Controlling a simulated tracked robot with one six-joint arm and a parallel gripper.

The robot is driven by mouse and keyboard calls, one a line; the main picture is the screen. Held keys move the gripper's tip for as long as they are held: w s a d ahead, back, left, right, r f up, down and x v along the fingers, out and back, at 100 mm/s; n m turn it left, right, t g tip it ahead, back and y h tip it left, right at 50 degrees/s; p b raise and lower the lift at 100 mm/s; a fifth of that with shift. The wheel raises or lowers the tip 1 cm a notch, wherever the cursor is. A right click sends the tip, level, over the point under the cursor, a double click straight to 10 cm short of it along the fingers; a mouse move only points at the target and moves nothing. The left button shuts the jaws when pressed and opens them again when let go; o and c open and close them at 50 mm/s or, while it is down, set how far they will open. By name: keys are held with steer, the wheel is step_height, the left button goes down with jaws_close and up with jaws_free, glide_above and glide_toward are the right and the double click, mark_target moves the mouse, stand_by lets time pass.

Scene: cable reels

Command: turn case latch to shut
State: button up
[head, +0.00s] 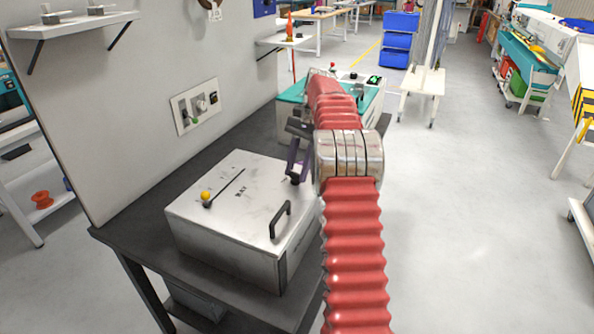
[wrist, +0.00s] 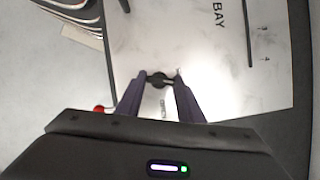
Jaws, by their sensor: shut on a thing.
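The case (head: 225,225) is a pale, scuffed metal box on the dark bench, marked "BAY" on its top. Its top also fills much of the wrist view (wrist: 210,60). The case latch (wrist: 160,79) is a small dark knob with a short bar, near the edge of the top. My gripper (head: 297,178) reaches down at the case's far right corner. In the wrist view my gripper's two purple-grey fingers (wrist: 160,82) are shut on the latch, one tip on each side. In the head view the latch is not clearly visible behind my gripper.
A slot with a yellow knob (head: 206,196) and a dark handle (head: 281,219) stand out on the case. A teal-edged machine (head: 368,100) sits behind my arm on the bench (head: 140,232). A wall panel (head: 196,105) is at the left. Open floor lies right.

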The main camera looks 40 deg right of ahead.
steer(key=shift+a+n+g, duration=0.15)
steer(key=shift+n+g, duration=0.45)
steer(key=shift+n, duration=1)
steer(key=o, duration=1.1)
steer(key=shift+c, duration=0.2)
steer(key=shift+r, duration=0.15)
